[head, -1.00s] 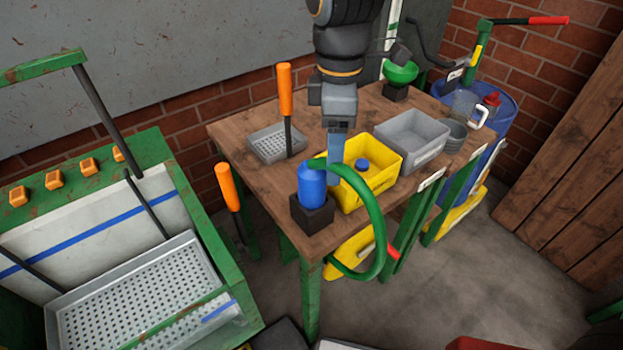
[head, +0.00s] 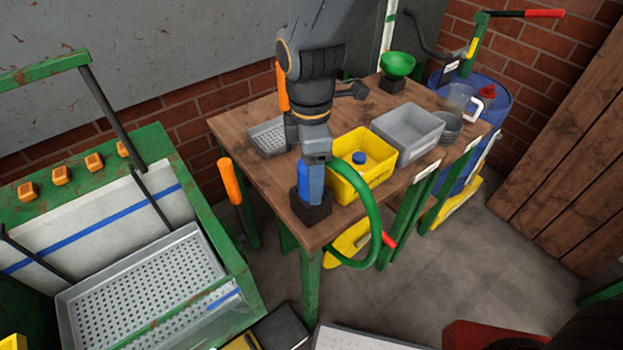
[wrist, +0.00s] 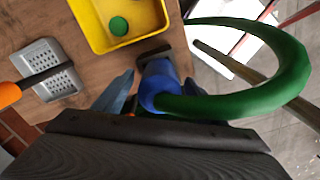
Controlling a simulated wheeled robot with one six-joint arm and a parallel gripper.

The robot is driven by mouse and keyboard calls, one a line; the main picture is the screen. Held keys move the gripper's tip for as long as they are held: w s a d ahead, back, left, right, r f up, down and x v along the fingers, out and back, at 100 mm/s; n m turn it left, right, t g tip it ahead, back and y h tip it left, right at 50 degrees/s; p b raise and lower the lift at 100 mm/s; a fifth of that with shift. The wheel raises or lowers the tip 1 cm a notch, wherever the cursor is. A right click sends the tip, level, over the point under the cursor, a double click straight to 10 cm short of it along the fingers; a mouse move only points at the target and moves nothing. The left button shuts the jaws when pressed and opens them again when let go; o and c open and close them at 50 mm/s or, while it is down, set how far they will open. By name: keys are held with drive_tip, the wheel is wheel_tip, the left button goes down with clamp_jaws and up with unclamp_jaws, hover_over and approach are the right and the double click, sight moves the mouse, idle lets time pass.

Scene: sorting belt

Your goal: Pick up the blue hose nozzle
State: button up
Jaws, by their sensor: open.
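The blue hose nozzle (head: 303,173) stands in a black block holder (head: 313,212) at the table's front corner, with a green hose (head: 372,215) arching from it. In the head view my gripper (head: 314,188) is down at the nozzle and hides much of it. In the wrist view the nozzle (wrist: 159,78) shows between the two spread fingers of my gripper (wrist: 152,92). The gripper is open. Whether either finger touches the nozzle I cannot tell.
A yellow bin (head: 372,182) stands close behind the nozzle on the wooden table (head: 237,128). A grey bin (head: 412,145), a perforated grey tray (head: 264,138) and a green funnel (head: 397,64) stand farther back. An orange-handled tool (head: 230,182) is beside the table.

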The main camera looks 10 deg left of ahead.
drive_tip(key=c, duration=1.2)
wheel_tip(320, 180, up, 10)
drive_tip(key=shift+r+b, duration=0.1)
drive_tip(key=shift+b, duration=0.8)
drive_tip(key=o, duration=0.5)
drive_tip(key=shift+c, duration=1.3)
